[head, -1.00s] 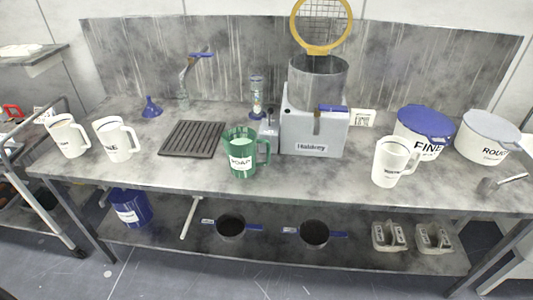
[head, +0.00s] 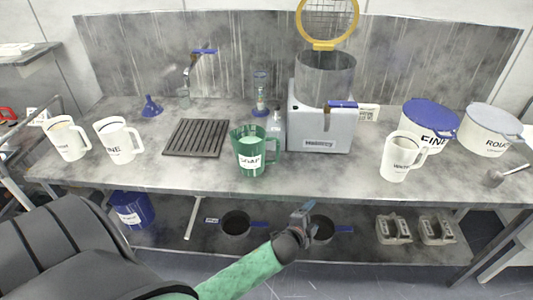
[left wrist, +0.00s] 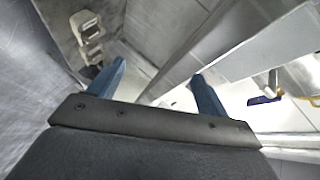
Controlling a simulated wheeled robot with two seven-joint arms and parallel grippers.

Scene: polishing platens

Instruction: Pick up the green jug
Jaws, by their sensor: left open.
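The green jug (head: 249,158) stands upright near the front edge of the bench, left of the grey machine. It has a white label reading SOAP, pale contents and a handle on its right side. My left gripper (head: 303,212) is in front of the bench, below its front edge, right of and lower than the jug, apart from it. In the left wrist view the blue fingers (left wrist: 155,85) are spread with nothing between them. The jug does not show there. My right gripper is not in view.
A grey machine (head: 320,110) stands right behind the jug, with a clear bottle (head: 276,128) beside the jug. A black rack (head: 196,138) lies to its left. White jugs (head: 402,157) stand farther off. The bench's front edge (head: 330,188) lies between gripper and jug.

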